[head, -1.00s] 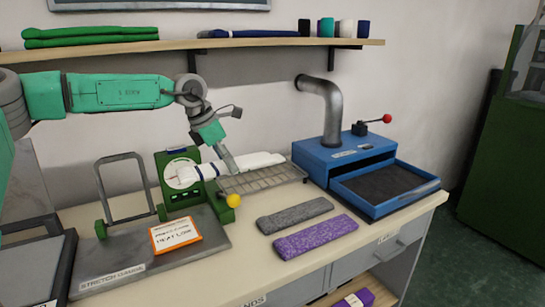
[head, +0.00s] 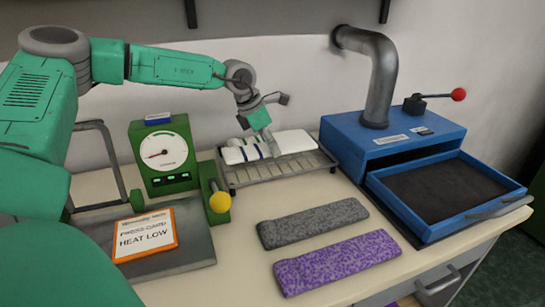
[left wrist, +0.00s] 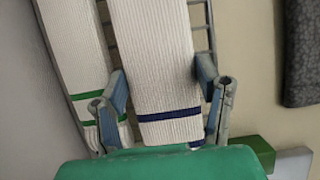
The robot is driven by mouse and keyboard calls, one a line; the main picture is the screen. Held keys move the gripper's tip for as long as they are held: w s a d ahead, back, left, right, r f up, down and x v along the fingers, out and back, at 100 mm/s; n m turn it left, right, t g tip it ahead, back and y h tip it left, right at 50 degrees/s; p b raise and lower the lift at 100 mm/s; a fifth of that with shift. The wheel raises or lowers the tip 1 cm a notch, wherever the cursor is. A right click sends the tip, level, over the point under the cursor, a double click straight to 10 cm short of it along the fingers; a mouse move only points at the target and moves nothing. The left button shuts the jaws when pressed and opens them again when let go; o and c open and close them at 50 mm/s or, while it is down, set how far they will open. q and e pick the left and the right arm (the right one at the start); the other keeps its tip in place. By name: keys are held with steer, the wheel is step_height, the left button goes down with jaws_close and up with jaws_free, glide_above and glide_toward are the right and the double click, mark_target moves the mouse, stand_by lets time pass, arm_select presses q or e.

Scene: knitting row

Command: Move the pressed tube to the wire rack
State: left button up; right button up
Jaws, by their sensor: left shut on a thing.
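A white ribbed tube with a navy band (left wrist: 165,85) lies between the fingers of my left gripper (left wrist: 160,72), which is shut on it. In the head view this gripper (head: 270,146) points down over the wire rack (head: 285,174), and the white tube (head: 294,141) is over the rack's slats. I cannot tell whether its underside touches them. Another white tube with green bands (left wrist: 75,60) lies beside it, to the left in the left wrist view, also over the rack. My right gripper is not in view.
A green gauge (head: 163,152) with a yellow-knobbed lever stands left of the rack. A blue press (head: 375,140) with an open tray stands right. Grey (head: 312,222) and purple (head: 337,262) knitted pieces lie in front. An orange-edged card (head: 146,235) lies at left.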

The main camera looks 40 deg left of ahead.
mark_target(273, 163)
arm_select(q)
step_height(273, 163, down, 3)
steer(key=shift+f+b, duration=0.1)
steer(key=shift+b, duration=0.2)
steer(key=shift+d+f, duration=0.15)
steer(key=shift+d, duration=0.7)
steer(key=shift+a, duration=0.1)
steer(key=o, duration=1)
steer(key=shift+a, duration=0.3)
steer(key=shift+a+f, duration=0.3)
steer(key=shift+a, duration=0.2)
steer(key=shift+d+r, duration=0.3)
steer(key=shift+d, duration=0.3)
steer(key=shift+d+r, duration=0.1)
steer(key=shift+r, duration=0.25)
steer(key=v, duration=0.3)
steer(key=p+v, duration=0.1)
steer(key=v, duration=0.3)
steer(key=p+v, duration=0.1)
steer(key=v, duration=0.3)
steer(key=shift+s+a, duration=0.1)
steer(key=shift+a, duration=0.25)
steer(key=shift+s+d+r, duration=0.1)
steer(key=shift+d+r, duration=0.15)
steer(key=shift+a+f, duration=0.2)
steer(key=shift+a, duration=0.25)
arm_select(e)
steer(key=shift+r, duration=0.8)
